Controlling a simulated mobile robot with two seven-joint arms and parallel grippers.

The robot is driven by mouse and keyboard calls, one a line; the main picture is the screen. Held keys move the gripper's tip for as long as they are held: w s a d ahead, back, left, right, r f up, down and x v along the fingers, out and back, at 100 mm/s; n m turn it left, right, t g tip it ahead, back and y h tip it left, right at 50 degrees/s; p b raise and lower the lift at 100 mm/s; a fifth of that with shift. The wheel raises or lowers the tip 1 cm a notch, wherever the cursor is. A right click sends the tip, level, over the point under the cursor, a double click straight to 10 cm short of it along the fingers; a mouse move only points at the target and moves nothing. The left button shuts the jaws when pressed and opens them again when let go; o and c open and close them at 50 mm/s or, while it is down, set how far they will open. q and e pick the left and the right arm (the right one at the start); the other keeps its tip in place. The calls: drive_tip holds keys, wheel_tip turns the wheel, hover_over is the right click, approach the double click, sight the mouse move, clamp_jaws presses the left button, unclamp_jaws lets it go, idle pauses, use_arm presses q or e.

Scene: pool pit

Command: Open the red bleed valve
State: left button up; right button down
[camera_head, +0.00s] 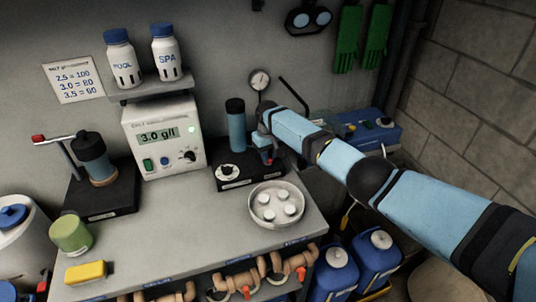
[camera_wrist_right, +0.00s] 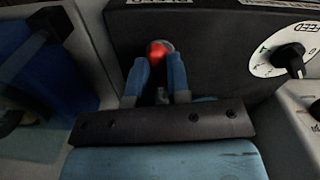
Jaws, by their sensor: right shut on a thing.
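The red bleed valve (camera_wrist_right: 158,52) shows in the right wrist view as a small red knob on the side of a dark box (camera_wrist_right: 215,50). My right gripper (camera_wrist_right: 159,66) is shut on it, with one blue finger on each side. In the head view my right gripper (camera_head: 268,155) is at the right side of the same black-based unit (camera_head: 235,172), which carries a blue cylinder (camera_head: 237,130). The arm and gripper largely hide the valve there. My left gripper is in neither view.
A round tray (camera_head: 277,217) with several white discs sits just in front of the unit. A meter (camera_head: 162,140) reading 3.0 g/l stands to its left. A lever device (camera_head: 93,160) is at the far left. Blue jerrycans (camera_head: 335,268) stand below the bench's right edge.

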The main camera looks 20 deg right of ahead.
drive_tip(key=n, duration=1.1)
drive_tip(key=shift+n, duration=0.4)
drive_tip(key=shift+n+b, duration=0.3)
drive_tip(key=shift+n, duration=1.7)
drive_tip(key=c, duration=1.1)
unclamp_jaws()
